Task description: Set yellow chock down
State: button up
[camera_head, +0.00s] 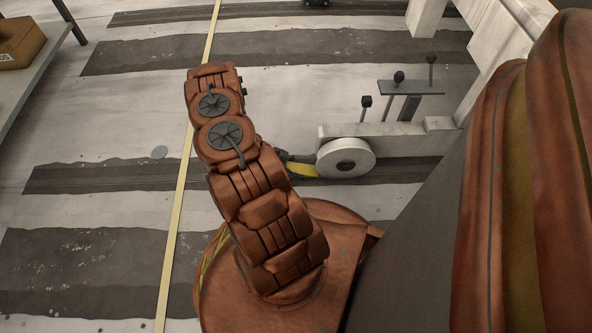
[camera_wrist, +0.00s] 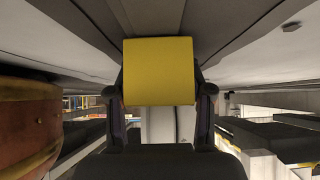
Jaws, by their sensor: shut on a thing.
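The yellow chock (camera_wrist: 158,72) shows in the wrist view as a plain yellow face between the two dark fingers of my gripper (camera_wrist: 160,98), which is shut on it. In the head view a small part of the yellow chock (camera_head: 301,170) shows low down, just left of the white wheel (camera_head: 346,157). It is close to the wheel's lower left side; I cannot tell whether it touches the wheel or the floor. My arm hides most of the gripper there; only a dark bit (camera_head: 287,156) shows beside the chock.
A yellow line (camera_head: 178,215) runs along the floor, which has dark strips. A shelf with a brown box (camera_head: 18,42) stands at upper left. Floor left of my arm is clear.

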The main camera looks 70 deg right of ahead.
jog(key=shift+f, duration=0.1)
jog(key=shift+f, duration=0.25)
jog(key=o, duration=1.3)
jog(key=shift+r, duration=0.15)
